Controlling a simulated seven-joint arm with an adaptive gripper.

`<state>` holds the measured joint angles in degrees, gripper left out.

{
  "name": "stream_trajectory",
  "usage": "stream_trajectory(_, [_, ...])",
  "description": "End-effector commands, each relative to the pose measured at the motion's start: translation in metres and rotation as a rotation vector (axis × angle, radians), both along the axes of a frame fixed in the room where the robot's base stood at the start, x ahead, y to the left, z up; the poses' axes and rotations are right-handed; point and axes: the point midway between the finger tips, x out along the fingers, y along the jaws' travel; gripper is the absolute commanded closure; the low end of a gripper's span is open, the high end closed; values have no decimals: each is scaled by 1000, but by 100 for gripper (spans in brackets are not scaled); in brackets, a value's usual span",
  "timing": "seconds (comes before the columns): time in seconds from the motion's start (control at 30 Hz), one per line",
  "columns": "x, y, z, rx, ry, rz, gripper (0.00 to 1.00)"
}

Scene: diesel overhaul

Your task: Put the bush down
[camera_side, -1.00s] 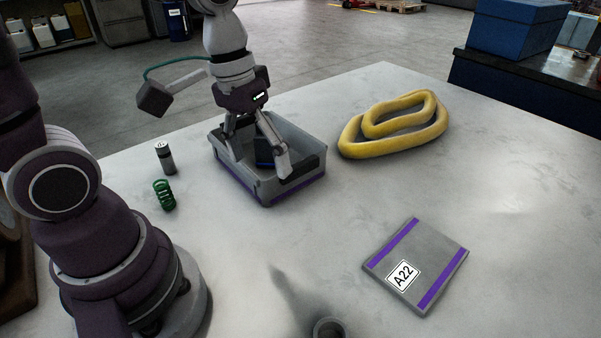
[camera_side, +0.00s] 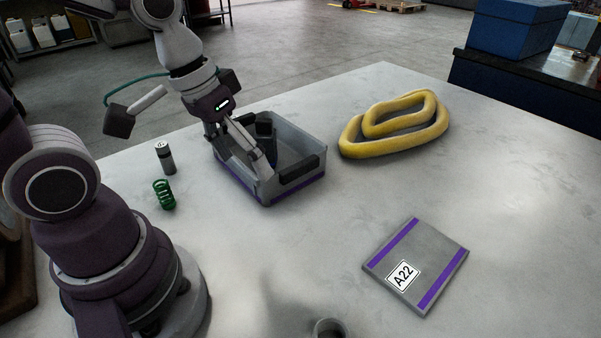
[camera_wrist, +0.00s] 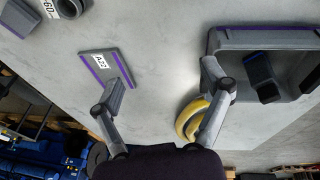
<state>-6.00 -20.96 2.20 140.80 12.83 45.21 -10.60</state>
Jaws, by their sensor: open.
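A short, hollow grey cylinder (camera_side: 329,328), which looks like the bush, stands on the table at the bottom edge of the side view, partly cut off. A grey bin (camera_side: 262,187) with a purple stripe stands mid-table; it also shows in the wrist view (camera_wrist: 236,42). A dark block-like item (camera_wrist: 262,76) with a blue edge is inside it; I cannot tell exactly what it is. My gripper (camera_side: 243,156) is at the bin's left side, fingers spread, with nothing between them in the wrist view (camera_wrist: 165,78).
A grey lid marked A22 (camera_side: 440,257) lies at the front right. A yellow looped belt (camera_side: 350,145) lies right of the bin. The table between bin and lid is clear.

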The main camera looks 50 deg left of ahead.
Motion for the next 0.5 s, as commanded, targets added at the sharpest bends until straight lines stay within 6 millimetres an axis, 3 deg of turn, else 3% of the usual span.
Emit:
stream_trajectory(0.03, [0, -4, -18, -71, 93, 53, 22])
stream_trajectory(0.2, [-4, -28, -70, -372, 381, 303, 22])
stream_trajectory(0.33, [-13, -49, -101, -628, 613, 562, 22])
stream_trajectory(0.5, [-22, -73, -124, -930, 887, 920, 22])
